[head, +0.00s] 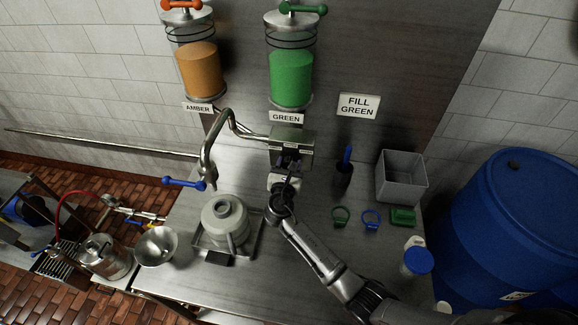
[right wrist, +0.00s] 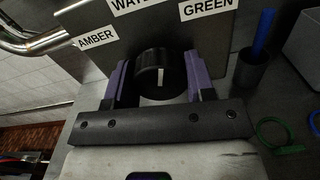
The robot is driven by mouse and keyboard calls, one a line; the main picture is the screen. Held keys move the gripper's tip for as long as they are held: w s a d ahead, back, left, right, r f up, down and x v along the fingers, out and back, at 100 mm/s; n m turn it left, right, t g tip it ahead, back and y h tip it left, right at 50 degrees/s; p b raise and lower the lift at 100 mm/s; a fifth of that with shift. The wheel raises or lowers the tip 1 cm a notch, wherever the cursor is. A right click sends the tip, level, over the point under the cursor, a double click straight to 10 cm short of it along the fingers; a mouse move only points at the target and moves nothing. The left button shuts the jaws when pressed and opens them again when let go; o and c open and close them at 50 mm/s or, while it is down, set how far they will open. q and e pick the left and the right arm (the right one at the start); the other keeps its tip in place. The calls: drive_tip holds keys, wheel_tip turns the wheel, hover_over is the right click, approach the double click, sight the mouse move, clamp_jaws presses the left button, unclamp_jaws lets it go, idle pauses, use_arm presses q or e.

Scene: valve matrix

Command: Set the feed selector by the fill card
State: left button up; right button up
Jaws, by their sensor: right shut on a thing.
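The fill card (head: 358,105) on the back panel reads FILL GREEN. The feed selector box (head: 292,142) is below the GREEN label, beside the bent spout pipe. In the right wrist view its black knob (right wrist: 153,80) has a white mark pointing up the picture, roughly toward the middle label. The labels there are AMBER (right wrist: 96,39) at left, a cut-off one starting WAT (right wrist: 132,5), and GREEN (right wrist: 207,8) at right. My right gripper (head: 289,172) is shut on the knob, with purple fingers on its two sides (right wrist: 157,82). My left gripper is out of view.
Amber (head: 200,70) and green (head: 291,78) hoppers hang above. A lidded pale jug (head: 225,220) stands on a tray under the spout (head: 207,165). A grey bin (head: 402,177), a dark cup (head: 343,177) and a blue drum (head: 525,225) are at right.

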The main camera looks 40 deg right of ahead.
drive_tip(key=m+b, duration=0.1)
drive_tip(key=m, duration=0.3)
drive_tip(key=shift+m+b, duration=0.6)
drive_tip(key=shift+m, duration=0.5)
drive_tip(key=o, duration=0.9)
drive_tip(key=shift+b+v, duration=0.75)
drive_tip(key=shift+v, duration=6.2)
